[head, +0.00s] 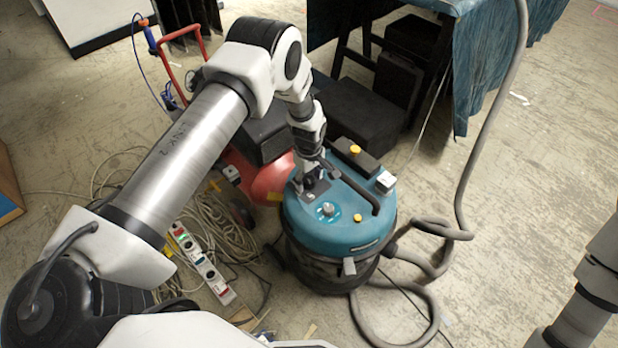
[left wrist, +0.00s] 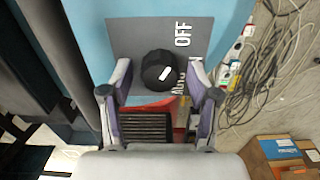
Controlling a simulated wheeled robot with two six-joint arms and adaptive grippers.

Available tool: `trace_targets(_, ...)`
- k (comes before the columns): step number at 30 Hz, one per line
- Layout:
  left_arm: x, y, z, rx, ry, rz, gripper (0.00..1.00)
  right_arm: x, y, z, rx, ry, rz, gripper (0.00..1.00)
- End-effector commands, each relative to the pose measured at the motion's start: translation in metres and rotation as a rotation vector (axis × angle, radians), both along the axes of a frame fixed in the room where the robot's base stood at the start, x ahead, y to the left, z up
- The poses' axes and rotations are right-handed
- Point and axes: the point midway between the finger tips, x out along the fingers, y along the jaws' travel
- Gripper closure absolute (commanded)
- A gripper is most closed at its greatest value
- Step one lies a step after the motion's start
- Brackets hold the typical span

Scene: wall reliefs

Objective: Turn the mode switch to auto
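The mode switch is a black round knob (left wrist: 160,70) with a short white mark, on a grey plate (left wrist: 128,34) on the blue vacuum's lid (head: 345,230). The plate reads OFF above and right of the knob; a second label lower down, starting "AU", is partly hidden by a finger. The white mark slants toward the right side. My left gripper (left wrist: 160,88) is open, one finger on each side of the knob, with gaps showing; I cannot tell whether the tips reach its depth. In the head view my left gripper (head: 314,178) is over the lid's left part, hiding the knob.
A grey hose (head: 480,130) rises right of the vacuum. A power strip (head: 205,262) and tangled cables lie left on the floor. A red machine (head: 268,180) stands behind left. Black boxes (head: 360,112) stand behind. My right arm shows at lower right, its gripper outside the picture.

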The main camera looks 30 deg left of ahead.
Motion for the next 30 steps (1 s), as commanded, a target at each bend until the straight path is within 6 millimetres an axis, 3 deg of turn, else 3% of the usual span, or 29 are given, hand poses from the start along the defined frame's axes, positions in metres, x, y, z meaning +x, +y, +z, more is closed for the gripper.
trace_targets(1,0.0,-0.0001,0.0001,0.0,0.0,0.0,0.66,0.0,0.0,0.0,0.0,0.0,0.0,0.6)
trace_targets(3,0.0,-0.0001,0.0001,0.0,0.0,0.0,0.9,0.0,0.0,-0.0001,0.0,0.0,0.0,0.6)
trace_targets(4,0.0,-0.0001,0.0001,0.0,0.0,0.0,0.94,0.0,0.0,-0.0001,0.0,0.0,0.0,0.6)
trace_targets(17,-0.0001,-0.0001,-0.0001,0.0,0.0,-0.049,0.94,0.0,0.0,-0.0008,0.0,0.0,0.0,0.6)
trace_targets(30,-0.0001,0.0,-0.0003,0.0,0.0,-0.356,0.94,0.0,-0.0001,-0.0043,0.0,0.0,0.0,0.6)
